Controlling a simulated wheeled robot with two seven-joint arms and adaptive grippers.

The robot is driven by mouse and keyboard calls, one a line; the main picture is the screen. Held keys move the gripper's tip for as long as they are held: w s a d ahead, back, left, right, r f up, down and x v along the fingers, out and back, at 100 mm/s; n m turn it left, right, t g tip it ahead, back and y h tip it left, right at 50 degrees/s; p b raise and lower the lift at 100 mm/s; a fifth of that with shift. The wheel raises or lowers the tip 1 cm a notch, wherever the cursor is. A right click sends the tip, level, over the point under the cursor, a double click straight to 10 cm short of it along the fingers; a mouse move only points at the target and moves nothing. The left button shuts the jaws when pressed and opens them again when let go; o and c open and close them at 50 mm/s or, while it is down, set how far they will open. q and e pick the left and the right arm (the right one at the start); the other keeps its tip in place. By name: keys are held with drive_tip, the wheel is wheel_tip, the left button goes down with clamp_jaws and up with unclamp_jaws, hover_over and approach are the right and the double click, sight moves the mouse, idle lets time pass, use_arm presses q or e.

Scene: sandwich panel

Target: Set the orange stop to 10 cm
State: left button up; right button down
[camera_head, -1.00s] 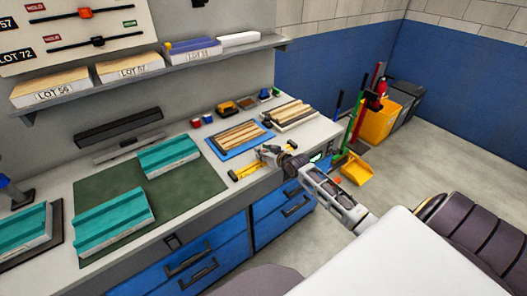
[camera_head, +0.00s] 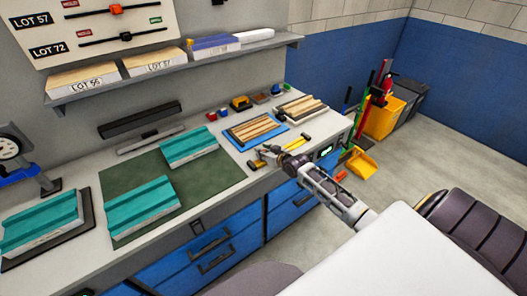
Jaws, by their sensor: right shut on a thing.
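A yellow bar (camera_head: 257,164) lies near the bench's front edge, in front of the blue tray. My right gripper (camera_head: 268,152) reaches in from the lower right and is shut at this bar, along its middle. It appears to hold the orange stop, which its fingers hide. The yellow bar also shows on the right side of the gripper. I cannot read any scale marks at this size. My left gripper is not in view.
A blue tray (camera_head: 278,142) with wood strips stands behind the bar. Teal panels (camera_head: 142,207) lie on and beside the green mat (camera_head: 120,178). A shelf (camera_head: 75,100) carries labelled boxes. A grey device (camera_head: 12,150) stands at far left.

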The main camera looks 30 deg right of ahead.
drive_tip(key=shift+d, duration=0.25)
drive_tip(key=c, duration=1.3)
unclamp_jaws()
drive_tip(key=shift+a, duration=0.1)
drive_tip(key=shift+v, duration=5.95)
